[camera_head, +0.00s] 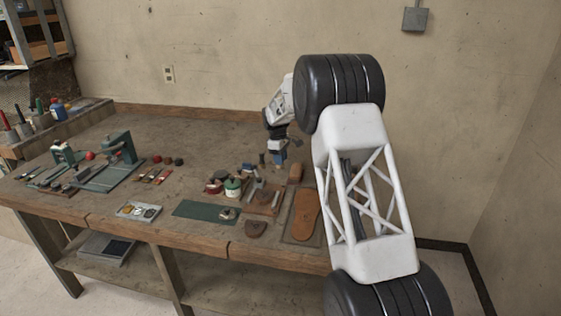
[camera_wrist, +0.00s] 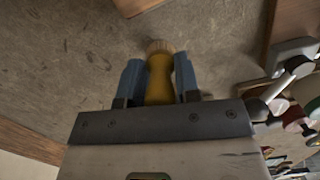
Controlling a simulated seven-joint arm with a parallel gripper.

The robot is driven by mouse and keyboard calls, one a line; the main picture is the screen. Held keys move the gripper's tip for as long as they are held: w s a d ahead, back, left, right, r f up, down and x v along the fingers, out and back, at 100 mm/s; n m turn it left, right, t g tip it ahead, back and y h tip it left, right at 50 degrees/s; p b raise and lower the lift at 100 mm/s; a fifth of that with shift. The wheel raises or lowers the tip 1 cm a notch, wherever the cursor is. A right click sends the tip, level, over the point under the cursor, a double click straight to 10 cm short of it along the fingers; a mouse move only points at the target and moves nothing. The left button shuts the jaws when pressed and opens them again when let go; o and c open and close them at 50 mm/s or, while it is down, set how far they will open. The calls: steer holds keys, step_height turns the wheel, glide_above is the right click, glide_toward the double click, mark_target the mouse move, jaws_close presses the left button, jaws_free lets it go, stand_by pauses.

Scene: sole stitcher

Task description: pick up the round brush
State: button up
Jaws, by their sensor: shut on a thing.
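The round brush (camera_wrist: 160,82) shows in the wrist view as a yellow handle-like body with a paler, ridged round end. It stands between the two blue fingers of my gripper (camera_wrist: 158,92), which are shut on it. In the head view my gripper (camera_head: 279,157) is over the back right part of the workbench, beyond the tools. The brush is too small and too covered there to make out clearly.
The wooden workbench (camera_head: 200,150) carries a green mat (camera_head: 205,210), a small tray (camera_head: 138,211), several tins and tools, and a shoe sole (camera_head: 306,214) near the front right. A green machine (camera_head: 120,147) stands left. Bare bench lies at the back.

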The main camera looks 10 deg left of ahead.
steer(key=shift+r, duration=0.9)
steer(key=shift+s+r, duration=0.1)
steer(key=shift+r, duration=0.15)
steer(key=shift+s+d+r, duration=0.25)
steer(key=shift+s+d, duration=0.75)
steer(key=shift+s, duration=1.45)
steer(key=shift+s+d+r, duration=0.2)
steer(key=shift+s+d, duration=0.8)
steer(key=shift+s, duration=1.4)
steer(key=shift+s+d+r, duration=0.25)
steer(key=shift+s+d, duration=0.75)
steer(key=shift+s, duration=1.45)
steer(key=shift+d, duration=0.1)
